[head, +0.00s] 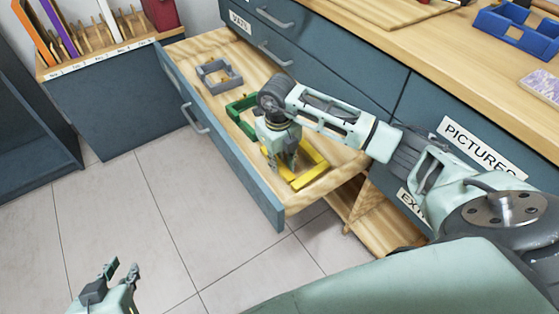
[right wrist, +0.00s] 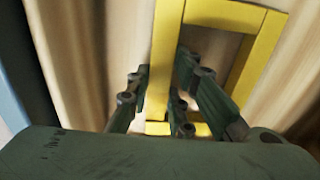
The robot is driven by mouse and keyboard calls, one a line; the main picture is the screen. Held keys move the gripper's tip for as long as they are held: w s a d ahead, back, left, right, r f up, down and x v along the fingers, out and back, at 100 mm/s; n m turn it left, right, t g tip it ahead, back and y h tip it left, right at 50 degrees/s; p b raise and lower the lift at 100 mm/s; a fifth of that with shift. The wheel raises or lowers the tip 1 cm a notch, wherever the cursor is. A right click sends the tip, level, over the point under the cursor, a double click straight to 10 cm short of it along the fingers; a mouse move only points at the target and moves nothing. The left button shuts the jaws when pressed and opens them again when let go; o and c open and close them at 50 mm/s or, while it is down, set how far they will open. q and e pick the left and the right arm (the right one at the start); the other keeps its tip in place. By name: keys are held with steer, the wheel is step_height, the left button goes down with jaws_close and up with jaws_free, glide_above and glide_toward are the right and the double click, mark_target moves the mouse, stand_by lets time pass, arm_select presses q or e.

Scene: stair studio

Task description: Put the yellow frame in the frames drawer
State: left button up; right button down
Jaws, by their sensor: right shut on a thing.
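The yellow frame (head: 313,174) is inside the open drawer (head: 205,52), at its near right end. My right gripper (head: 284,167) points down into the drawer, shut on one side of the yellow frame. The right wrist view shows the fingers (right wrist: 180,105) around a bar of the yellow frame (right wrist: 236,15), close over the wooden drawer bottom. I cannot tell whether the frame touches the bottom. A green frame (head: 240,106), partly hidden by my right arm, and a grey frame (head: 217,76) lie further back in the drawer. My left gripper (head: 123,271) is open and empty over the floor.
The drawer front with its handle (head: 194,118) faces the tiled floor. A wooden counter (head: 415,50) holds a blue tray (head: 515,32). A "PICTURES" label (head: 480,143) marks the cabinet front. A low shelf unit (head: 120,110) with upright coloured files stands at the upper left.

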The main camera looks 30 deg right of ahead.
arm_select(q)
steer(key=shift+w+d+r+t, duration=0.15)
steer(key=shift+w+r+t, duration=0.15)
steer(key=shift+w, duration=0.05)
arm_select(e)
steer(key=shift+f, duration=0.2)
stand_by(0.7)
steer(key=c, duration=1.5)
jaws_free()
